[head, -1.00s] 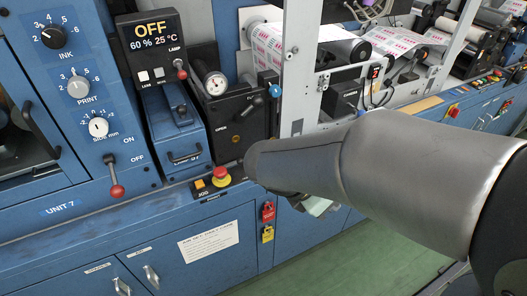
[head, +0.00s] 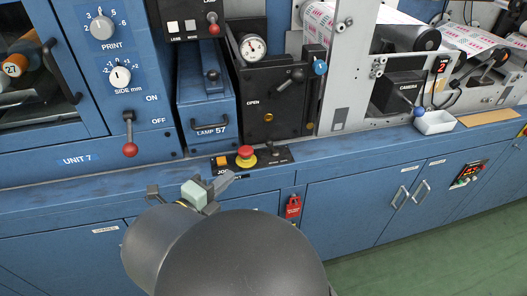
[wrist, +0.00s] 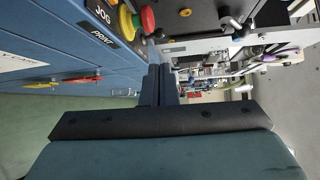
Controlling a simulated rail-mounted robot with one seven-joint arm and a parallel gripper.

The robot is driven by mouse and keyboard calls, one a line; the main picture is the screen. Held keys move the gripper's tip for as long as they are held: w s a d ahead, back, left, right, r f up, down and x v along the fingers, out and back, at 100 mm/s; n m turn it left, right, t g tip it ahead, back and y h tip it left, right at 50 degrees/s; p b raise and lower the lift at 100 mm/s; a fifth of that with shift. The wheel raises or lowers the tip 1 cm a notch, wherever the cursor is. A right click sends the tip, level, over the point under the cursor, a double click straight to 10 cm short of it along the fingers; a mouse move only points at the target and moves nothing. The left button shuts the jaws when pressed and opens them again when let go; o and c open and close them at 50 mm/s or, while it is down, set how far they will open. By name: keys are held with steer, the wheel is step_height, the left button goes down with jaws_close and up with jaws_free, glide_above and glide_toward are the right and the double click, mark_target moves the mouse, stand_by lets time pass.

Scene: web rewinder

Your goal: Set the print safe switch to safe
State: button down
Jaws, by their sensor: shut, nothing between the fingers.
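The low black control panel (head: 275,156) on the machine ledge carries a yellow JOG button (head: 222,161) and a red mushroom button (head: 246,153). The red button also shows in the wrist view (wrist: 148,19), beside a label (wrist: 102,36) that appears to read PRINT. I cannot make out the print safe switch or its position for certain. My gripper (head: 226,180) is just in front of and below this panel, apart from it as far as I can tell. Its fingers (wrist: 160,78) are together and empty in the wrist view. My arm hides part of the cabinet front.
A red-knobbed ON/OFF lever (head: 129,148) hangs at left. A blue lamp unit (head: 208,105) and a black panel with a gauge (head: 253,47) stand behind the ledge. A white tray (head: 435,123) is at right; green floor lies clear in front.

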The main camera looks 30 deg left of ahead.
mark_target(268, 145)
steer(key=w, duration=0.4)
steer(key=w+f, duration=0.1)
steer(key=w, duration=0.9)
steer(key=shift+d+f+b, duration=0.25)
steer(key=shift+d+b, duration=0.05)
steer(key=shift+b, duration=0.1)
steer(key=shift+r, duration=0.15)
